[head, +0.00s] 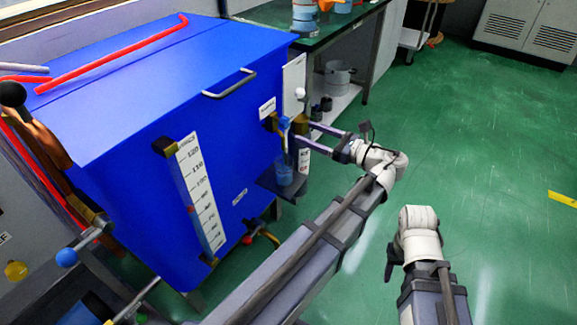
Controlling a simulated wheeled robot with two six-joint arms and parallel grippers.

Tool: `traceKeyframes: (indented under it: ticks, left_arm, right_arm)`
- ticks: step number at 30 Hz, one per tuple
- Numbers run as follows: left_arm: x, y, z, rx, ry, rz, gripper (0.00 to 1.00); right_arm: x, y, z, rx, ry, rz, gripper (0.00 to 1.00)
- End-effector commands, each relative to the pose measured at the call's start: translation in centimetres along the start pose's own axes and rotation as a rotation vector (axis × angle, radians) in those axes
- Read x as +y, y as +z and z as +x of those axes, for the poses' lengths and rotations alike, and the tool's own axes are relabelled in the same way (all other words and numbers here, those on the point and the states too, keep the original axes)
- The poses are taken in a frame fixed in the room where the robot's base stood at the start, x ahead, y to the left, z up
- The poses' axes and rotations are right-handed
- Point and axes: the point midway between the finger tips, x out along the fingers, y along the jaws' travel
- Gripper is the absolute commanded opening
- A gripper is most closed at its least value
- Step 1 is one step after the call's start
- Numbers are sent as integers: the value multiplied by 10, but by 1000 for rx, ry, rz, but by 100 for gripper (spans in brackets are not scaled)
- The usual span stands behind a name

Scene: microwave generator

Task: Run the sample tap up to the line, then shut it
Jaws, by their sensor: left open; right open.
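The sample tap (269,122) is a small brass fitting on the front of the blue tank (200,110), near its right edge. A light blue lever (284,124) stands at it. A translucent blue cup (284,172) is upright on a dark shelf (274,188) below the tap. I cannot make out a line on the cup or any liquid stream. My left gripper (304,136) is open, its two fingers pointing left at the tap lever, very close to it; contact cannot be told. My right gripper (391,262) is open, away from the tank, above the floor, seen nearly edge-on.
A white numbered scale (201,192) is mounted on the tank front. A bar handle (230,83) sits near its top. Red pipes (110,55) run over the lid. A green-topped bench (330,30) stands behind.

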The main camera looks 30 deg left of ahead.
Motion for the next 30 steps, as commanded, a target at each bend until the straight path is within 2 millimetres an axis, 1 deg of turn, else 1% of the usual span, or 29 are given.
traceKeyframes:
  ticks: [9, 11, 13, 14, 17, 30]
  left_arm:
    - [0, 0, 0, 0, 0, -9, 71]
    - [0, 0, 0, 0, 0, -43, 71]
    - [0, 0, 0, 0, 0, -128, 71]
    - [0, 0, 0, 0, 0, -181, 71]
    - [0, 1, 0, 0, 0, -412, 71]
    - [0, 2, 0, 0, 0, -1580, 71]
  right_arm:
    - [0, 0, 0, 0, 0, 0, 50]
    - [0, 0, 0, 0, 0, 0, 50]
    - [0, 0, 0, 0, 0, 0, 50]
    - [0, 0, 0, 0, 0, 0, 50]
    - [0, 0, -1, 0, 0, 0, 50]
    - [0, 0, -2, 0, 0, -1, 50]
